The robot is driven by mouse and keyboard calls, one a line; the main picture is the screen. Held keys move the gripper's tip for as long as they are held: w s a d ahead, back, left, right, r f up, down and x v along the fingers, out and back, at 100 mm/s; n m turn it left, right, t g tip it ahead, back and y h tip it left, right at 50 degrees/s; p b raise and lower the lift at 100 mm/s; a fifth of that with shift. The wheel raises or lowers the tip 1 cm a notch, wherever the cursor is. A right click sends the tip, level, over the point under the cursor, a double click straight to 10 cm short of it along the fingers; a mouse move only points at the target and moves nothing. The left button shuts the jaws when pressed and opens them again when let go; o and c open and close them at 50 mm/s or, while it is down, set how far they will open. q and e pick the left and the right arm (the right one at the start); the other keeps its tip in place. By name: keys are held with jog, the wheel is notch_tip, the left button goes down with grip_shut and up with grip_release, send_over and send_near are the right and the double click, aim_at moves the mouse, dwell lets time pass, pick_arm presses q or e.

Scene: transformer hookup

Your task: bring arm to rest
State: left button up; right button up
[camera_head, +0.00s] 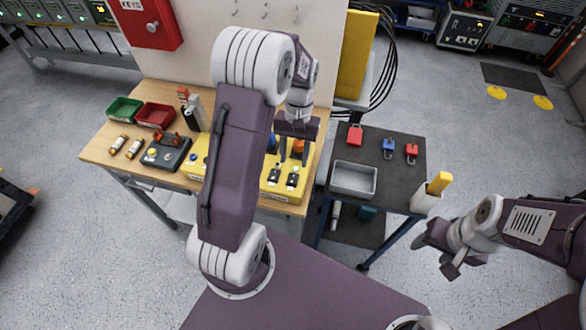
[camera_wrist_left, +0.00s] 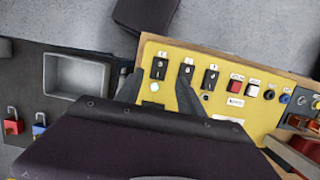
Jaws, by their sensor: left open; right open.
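My left gripper (camera_head: 294,155) hangs over the yellow switch panel (camera_head: 284,196) on the wooden bench, open and with nothing between its fingers. In the left wrist view its two fingers (camera_wrist_left: 158,92) are spread apart above the panel (camera_wrist_left: 228,92), near the black switches (camera_wrist_left: 186,72) and a lit green lamp (camera_wrist_left: 154,87). I cannot tell whether a fingertip touches the panel. My left arm hides the panel's middle in the head view. My right gripper (camera_head: 439,250) is open and empty, over the floor at the right, clear of the dark side table.
The side table (camera_head: 395,172) holds a grey tray (camera_head: 354,179), red and blue padlocks (camera_head: 388,148) and a white holder (camera_head: 425,201) with a yellow item. Green (camera_head: 124,109) and red bins (camera_head: 156,115) stand on the bench's left. Floor around my right gripper is free.

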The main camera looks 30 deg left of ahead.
pick_arm(q)
jog(key=shift+v, duration=1.05)
jog(key=s+d+f+m+t, duration=0.1)
jog(key=s+d+t, duration=0.3)
jog(key=s, duration=0.5)
jog(key=shift+s+d+m, duration=0.2)
jog(key=shift+d+m, duration=0.4)
jog(key=shift+m, duration=0.2)
jog(key=shift+s+f, duration=0.1)
